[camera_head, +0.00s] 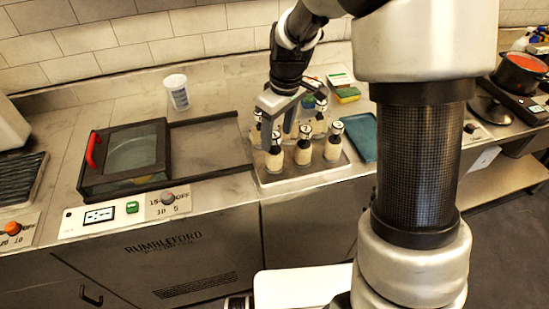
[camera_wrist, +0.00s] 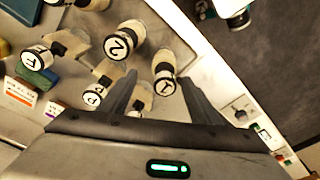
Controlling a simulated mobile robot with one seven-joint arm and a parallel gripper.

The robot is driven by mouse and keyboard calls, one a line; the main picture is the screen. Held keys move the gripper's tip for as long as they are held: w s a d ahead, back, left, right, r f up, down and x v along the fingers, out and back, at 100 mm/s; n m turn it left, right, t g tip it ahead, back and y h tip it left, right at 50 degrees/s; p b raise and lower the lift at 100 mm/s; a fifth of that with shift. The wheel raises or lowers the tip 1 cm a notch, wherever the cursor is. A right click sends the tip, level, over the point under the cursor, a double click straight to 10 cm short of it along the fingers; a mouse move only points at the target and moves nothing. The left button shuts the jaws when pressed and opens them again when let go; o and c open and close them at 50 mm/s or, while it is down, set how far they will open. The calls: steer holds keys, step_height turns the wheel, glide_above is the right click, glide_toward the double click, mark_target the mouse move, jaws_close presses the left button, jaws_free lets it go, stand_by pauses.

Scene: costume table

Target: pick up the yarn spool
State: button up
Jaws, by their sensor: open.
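Several cream spool-like pieces with black necks and white marked tops stand on a grey tray (camera_head: 318,176). One stands at front left (camera_head: 274,160), one at front middle (camera_head: 303,153), and one at the right (camera_head: 333,147). I cannot tell which is the yarn spool. My gripper (camera_head: 278,138) points down over the tray's left part, open. In the wrist view, a piece with a Y-like mark (camera_wrist: 164,78) shows between the fingertips, nearer the right finger. Another piece (camera_wrist: 143,98) lies deeper between the fingers, partly hidden. A piece marked 2 (camera_wrist: 122,46) stands outside the left finger.
A glass-lidded box with a red handle (camera_head: 124,158) is left of the tray. A clear cup (camera_head: 177,92) stands behind. A pot (camera_head: 520,73) is far right.

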mark_target(273, 148)
steer(key=shift+a+f, duration=0.2)
steer(key=shift+f, duration=0.8)
steer(key=shift+a+f, duration=0.15)
steer(key=shift+f, duration=0.8)
steer(key=shift+a+f, duration=0.2)
steer(key=shift+f, duration=0.8)
steer(key=c, duration=1.3)
steer(key=shift+r, duration=0.15)
steer(key=shift+c, duration=0.2)
